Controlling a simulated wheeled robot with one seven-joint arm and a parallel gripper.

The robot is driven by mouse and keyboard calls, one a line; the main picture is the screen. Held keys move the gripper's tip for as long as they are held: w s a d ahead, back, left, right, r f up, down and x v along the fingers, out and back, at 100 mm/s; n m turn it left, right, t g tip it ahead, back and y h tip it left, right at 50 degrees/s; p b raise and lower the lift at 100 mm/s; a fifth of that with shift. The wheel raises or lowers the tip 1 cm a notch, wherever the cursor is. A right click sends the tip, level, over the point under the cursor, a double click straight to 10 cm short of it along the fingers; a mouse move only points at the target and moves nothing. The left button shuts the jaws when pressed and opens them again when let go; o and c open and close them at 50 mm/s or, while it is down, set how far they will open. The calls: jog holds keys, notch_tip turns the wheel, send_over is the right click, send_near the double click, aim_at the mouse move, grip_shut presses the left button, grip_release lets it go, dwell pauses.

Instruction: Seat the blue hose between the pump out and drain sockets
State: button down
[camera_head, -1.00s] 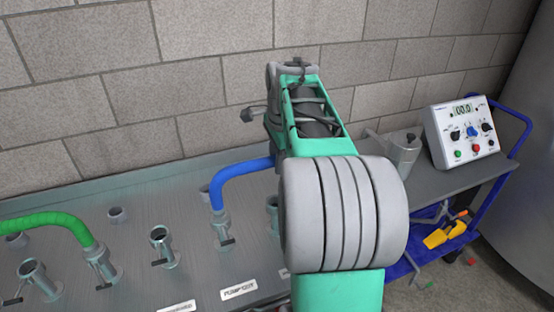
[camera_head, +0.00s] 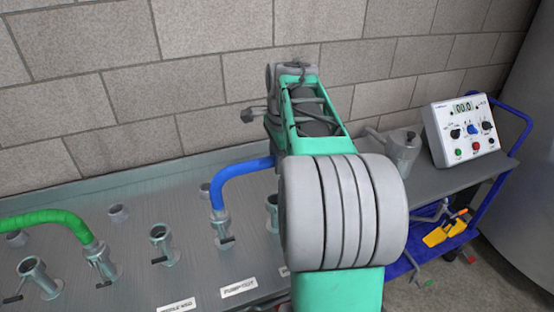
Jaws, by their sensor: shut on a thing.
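The blue hose (camera_head: 238,170) arches over the metal panel. Its left end bends down to an upright socket (camera_head: 221,228) with a side lever, behind the PUMP OUT label (camera_head: 240,288); I cannot tell how deep it sits. Its right part goes behind my arm, so that end is hidden. Another upright socket (camera_head: 272,210) stands just to the right, partly covered by my arm. A further label (camera_head: 284,271) is mostly hidden, and I cannot read a drain label. My gripper is hidden behind my own arm links.
A green hose (camera_head: 45,220) ends in a socket (camera_head: 100,262) at the left. Empty sockets (camera_head: 163,244) stand between the hoses and at far left. At right, a blue-framed cart (camera_head: 462,175) carries a metal jug (camera_head: 403,150) and a control box (camera_head: 461,130). A block wall stands behind.

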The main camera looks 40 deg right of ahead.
jog(key=c, duration=1)
grip_release()
jog(key=shift+f, duration=0.15)
